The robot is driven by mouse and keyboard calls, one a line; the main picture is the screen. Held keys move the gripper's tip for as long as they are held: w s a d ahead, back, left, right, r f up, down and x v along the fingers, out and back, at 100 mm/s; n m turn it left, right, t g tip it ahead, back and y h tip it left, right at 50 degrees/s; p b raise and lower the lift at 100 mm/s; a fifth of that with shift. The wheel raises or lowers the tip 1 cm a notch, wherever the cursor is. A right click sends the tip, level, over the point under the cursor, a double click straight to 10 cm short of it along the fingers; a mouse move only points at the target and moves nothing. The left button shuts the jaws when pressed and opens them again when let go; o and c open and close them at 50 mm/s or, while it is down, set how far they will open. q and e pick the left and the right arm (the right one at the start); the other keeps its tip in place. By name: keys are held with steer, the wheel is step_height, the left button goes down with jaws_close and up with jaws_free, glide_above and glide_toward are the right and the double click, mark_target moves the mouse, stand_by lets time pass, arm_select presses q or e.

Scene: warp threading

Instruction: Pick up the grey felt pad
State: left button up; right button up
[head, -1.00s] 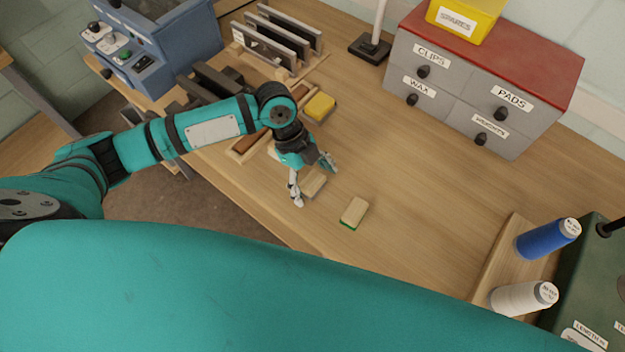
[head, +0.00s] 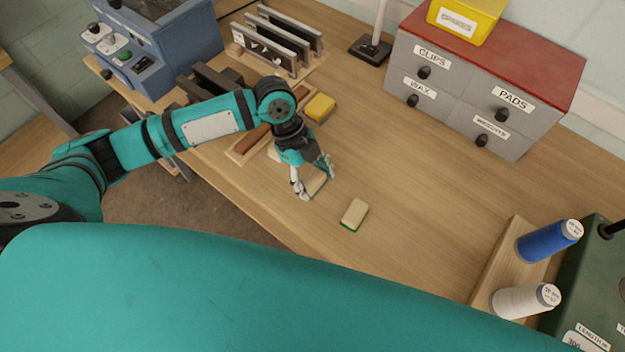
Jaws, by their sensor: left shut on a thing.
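The grey felt pad (head: 316,186) is a small block with a pale wooden top, on the table near its front edge. Its grey felt underside hardly shows now. My left gripper (head: 312,183) reaches down over it, one finger on each side, and is shut on it. The fingers hide part of the block, and I cannot tell whether it is clear of the table. My right gripper is not in view.
A similar block with a green underside (head: 354,214) lies just right of the gripper. A yellow block (head: 320,107) lies behind it, near a wooden tray (head: 240,150). A grey drawer cabinet (head: 465,105) stands at the back. Thread spools (head: 548,240) are at right.

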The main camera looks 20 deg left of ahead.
arm_select(q)
step_height(320, 180, up, 2)
steer(key=shift+r+b, duration=0.1)
steer(key=shift+b, duration=0.3)
steer(key=s+d+r+b, duration=0.1)
steer(key=s+d+b, duration=0.1)
steer(key=s, duration=1.4)
steer(key=shift+r+b, duration=0.2)
steer(key=shift+b, duration=0.2)
steer(key=o, duration=0.5)
steer(key=c, duration=0.4)
steer(key=shift+o, duration=0.2)
